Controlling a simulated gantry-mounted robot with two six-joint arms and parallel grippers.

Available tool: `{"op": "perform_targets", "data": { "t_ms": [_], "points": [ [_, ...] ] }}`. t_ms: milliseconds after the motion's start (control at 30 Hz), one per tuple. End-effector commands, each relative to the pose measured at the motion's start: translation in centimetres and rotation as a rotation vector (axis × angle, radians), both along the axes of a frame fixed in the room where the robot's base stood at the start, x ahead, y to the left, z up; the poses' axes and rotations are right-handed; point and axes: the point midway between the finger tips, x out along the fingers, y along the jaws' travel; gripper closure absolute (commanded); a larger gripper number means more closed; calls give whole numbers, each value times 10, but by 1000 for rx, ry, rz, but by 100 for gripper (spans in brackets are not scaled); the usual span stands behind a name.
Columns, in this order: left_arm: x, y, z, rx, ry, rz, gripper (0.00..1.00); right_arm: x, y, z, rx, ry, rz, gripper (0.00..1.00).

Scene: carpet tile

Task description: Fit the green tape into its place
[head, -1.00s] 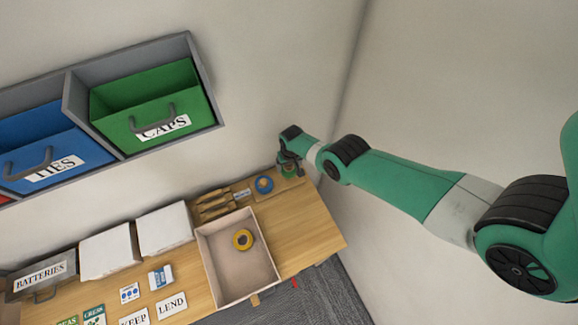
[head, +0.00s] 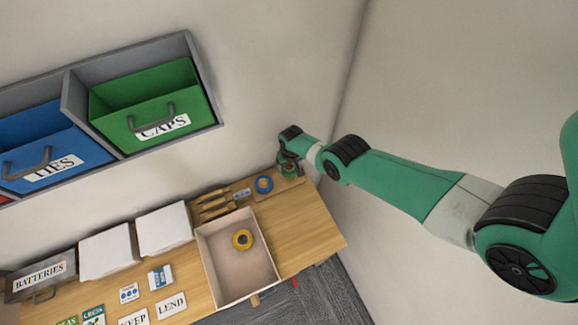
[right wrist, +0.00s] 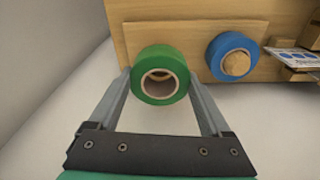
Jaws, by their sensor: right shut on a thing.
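The green tape (right wrist: 160,75) is a roll held between the two fingers of my right gripper (right wrist: 161,82), which is shut on it. In the head view, my right gripper (head: 289,167) is at the far right end of the table, above a wooden board (head: 292,186). In the right wrist view, the tape overlaps this board (right wrist: 200,38), beside the blue tape (right wrist: 228,45), which sits around a wooden peg. Wood colour shows through the green roll's hole; I cannot tell whether the roll is around a peg. My left gripper is not in view.
Drawers hang on the wall at upper left. The table's right end (head: 310,235) is clear.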

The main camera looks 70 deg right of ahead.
Motion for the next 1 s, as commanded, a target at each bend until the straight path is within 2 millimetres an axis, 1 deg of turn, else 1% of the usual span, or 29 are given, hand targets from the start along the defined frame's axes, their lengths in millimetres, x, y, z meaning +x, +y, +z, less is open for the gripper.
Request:
{"op": "perform_targets", "data": {
  "t_ms": [467,1000],
  "points": [
    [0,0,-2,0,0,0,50,0,0,-2,0,0,0,74],
    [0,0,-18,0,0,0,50,0,0,-18,0,0,0,74]
  ]
}}
